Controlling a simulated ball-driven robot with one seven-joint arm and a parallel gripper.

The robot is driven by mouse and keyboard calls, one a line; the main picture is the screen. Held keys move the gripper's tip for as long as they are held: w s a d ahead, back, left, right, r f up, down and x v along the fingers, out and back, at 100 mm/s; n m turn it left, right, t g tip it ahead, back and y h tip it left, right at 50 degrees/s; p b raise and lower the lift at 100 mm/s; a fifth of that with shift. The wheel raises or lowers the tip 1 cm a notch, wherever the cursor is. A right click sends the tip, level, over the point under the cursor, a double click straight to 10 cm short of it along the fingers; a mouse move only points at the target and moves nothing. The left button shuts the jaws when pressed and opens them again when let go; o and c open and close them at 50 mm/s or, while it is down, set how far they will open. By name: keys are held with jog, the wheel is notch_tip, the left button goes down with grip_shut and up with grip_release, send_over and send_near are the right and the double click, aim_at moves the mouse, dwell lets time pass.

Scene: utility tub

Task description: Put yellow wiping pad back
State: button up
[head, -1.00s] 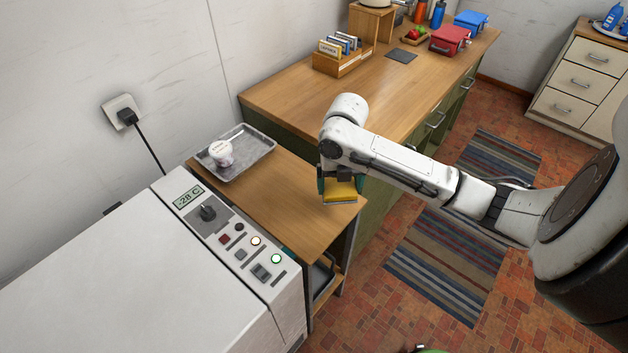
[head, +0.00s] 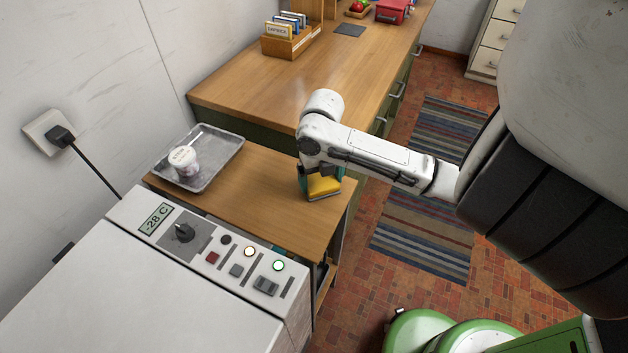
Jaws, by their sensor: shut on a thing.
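The yellow wiping pad (head: 324,187) is held in my gripper (head: 320,178), over the right end of the small wooden table (head: 243,190). The gripper points down and its teal fingers show at the sides of the pad. It is shut on the pad. I cannot tell whether the pad touches the table top. My arm comes in from the right and hides part of the gripper from above.
A grey metal tray (head: 226,146) with a white cup (head: 184,160) stands on the table's left part. A white freezer (head: 140,290) with a control panel is in front. A long wooden counter (head: 270,85) stands behind. The table's middle is clear.

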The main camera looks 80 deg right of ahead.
aim_at(322, 181)
jog(key=shift+f, duration=0.2)
jog(key=o, duration=0.7)
jog(key=shift+o, duration=0.2)
jog(key=shift+r, duration=0.2)
notch_tip(322, 181, up, 12)
jog(key=shift+s, duration=0.15)
dwell(0.4)
